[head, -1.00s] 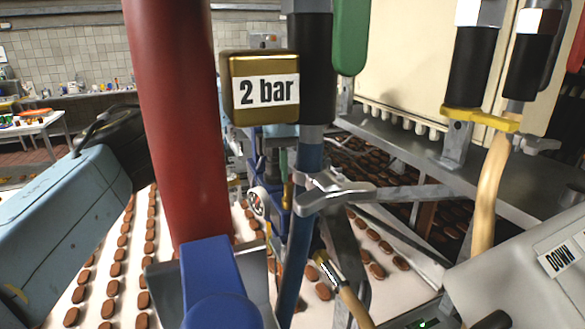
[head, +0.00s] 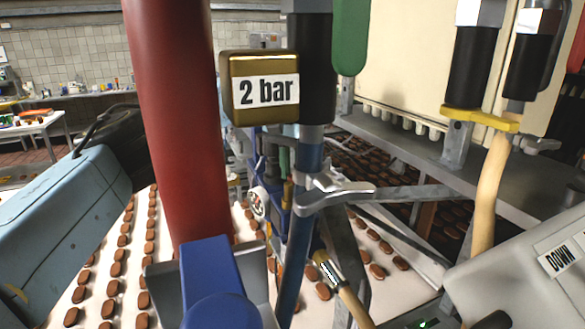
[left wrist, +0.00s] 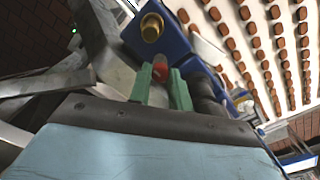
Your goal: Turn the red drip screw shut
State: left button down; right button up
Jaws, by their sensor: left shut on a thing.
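The red drip screw (left wrist: 160,68) shows as a small red piece in the left wrist view, beside a blue body (left wrist: 178,42) with a brass knob (left wrist: 151,26). My left gripper (left wrist: 160,82) has its two green fingers on either side of the screw and is shut on it. The fingers hide part of the screw. In the head view my light-blue left arm comes in from the left and passes behind the thick red pipe (head: 180,120). The hand is mostly hidden there, and I cannot make out the screw clearly. My right gripper is in neither view.
A brass block marked "2 bar" (head: 260,88) hangs before the work area. A grey lever (head: 335,192) and a blue fitting (head: 212,270) stand close in front. Rows of brown biscuits lie on the white belt (head: 175,300). A "DOWN" box (head: 500,285) is at lower right.

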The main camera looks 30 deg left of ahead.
aim_at(292, 176)
pick_arm(q)
jog(key=shift+r, duration=0.1)
dwell(0.5)
jog(key=c, duration=1.3)
grip_release()
notch_tip(292, 176, up, 13)
jog(key=shift+r, duration=0.15)
